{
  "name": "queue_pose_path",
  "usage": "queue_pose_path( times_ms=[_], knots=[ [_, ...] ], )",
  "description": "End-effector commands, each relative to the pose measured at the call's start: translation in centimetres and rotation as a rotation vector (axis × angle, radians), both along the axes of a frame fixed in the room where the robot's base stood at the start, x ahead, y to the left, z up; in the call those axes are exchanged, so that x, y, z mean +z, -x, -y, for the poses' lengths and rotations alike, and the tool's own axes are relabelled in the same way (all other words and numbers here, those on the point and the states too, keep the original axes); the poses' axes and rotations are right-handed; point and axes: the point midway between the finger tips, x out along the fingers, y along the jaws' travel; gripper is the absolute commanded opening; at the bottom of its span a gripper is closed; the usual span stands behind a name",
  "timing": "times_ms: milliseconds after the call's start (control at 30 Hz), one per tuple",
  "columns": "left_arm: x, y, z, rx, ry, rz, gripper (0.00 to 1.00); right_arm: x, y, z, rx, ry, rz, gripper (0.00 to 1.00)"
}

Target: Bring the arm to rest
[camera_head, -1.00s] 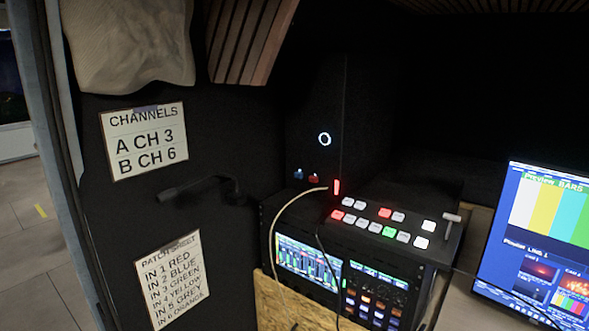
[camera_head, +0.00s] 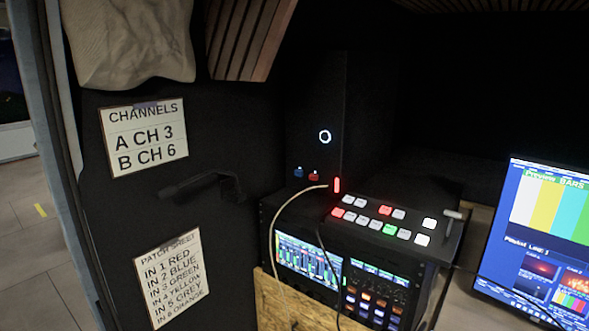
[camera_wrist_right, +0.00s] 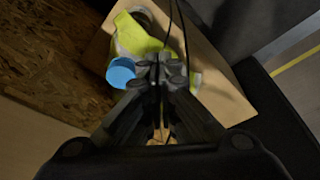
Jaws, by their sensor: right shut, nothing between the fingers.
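My right gripper (camera_wrist_right: 160,75) shows in the right wrist view. Its fingers are together and hold nothing. It points down over a tan box or shelf top where a yellow-green item (camera_wrist_right: 140,38) and a round blue item (camera_wrist_right: 121,72) lie just beyond the fingertips. I cannot tell how far below the fingers these are. Neither of my grippers shows in the head view.
In the head view a switcher panel (camera_head: 365,238) with lit buttons sits on a rack unit with a screen (camera_head: 308,268). A monitor (camera_head: 540,240) stands at right. Two signs, CHANNELS (camera_head: 145,138) and PATCH SHEET (camera_head: 172,282), hang on the dark left wall. A thin cable (camera_wrist_right: 184,40) hangs near the right gripper.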

Motion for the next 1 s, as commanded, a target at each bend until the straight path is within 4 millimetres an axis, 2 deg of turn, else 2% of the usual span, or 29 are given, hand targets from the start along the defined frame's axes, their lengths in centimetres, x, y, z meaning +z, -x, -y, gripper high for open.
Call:
queue_pose_path(
  times_ms=[33, 200, 367, 500, 600, 733, 867, 1000],
  knots=[
    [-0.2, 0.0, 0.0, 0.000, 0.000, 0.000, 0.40, -2.6, 0.7, 0.1, 0.002, 0.003, -0.017, 0.00],
    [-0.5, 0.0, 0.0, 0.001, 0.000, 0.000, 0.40, -10.0, 3.7, 0.5, 0.008, 0.006, -0.050, 0.00],
    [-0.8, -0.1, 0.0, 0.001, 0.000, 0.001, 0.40, -15.9, 7.8, 1.1, 0.016, 0.011, -0.081, 0.00],
    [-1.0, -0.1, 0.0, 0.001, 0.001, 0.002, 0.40, -20.0, 11.9, 1.9, 0.021, 0.014, -0.105, 0.00],
    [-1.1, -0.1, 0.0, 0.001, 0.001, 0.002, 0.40, -22.1, 14.8, 2.4, 0.024, 0.017, -0.120, 0.00],
    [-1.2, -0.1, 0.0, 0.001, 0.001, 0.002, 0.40, -23.6, 17.5, 3.0, 0.028, 0.019, -0.132, 0.00],
    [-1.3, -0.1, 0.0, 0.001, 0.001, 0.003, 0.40, -24.1, 19.0, 3.3, 0.031, 0.020, -0.137, 0.00],
    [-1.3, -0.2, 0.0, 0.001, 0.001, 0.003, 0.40, -24.3, 19.3, 3.3, 0.031, 0.020, -0.137, 0.00]
  ],
)
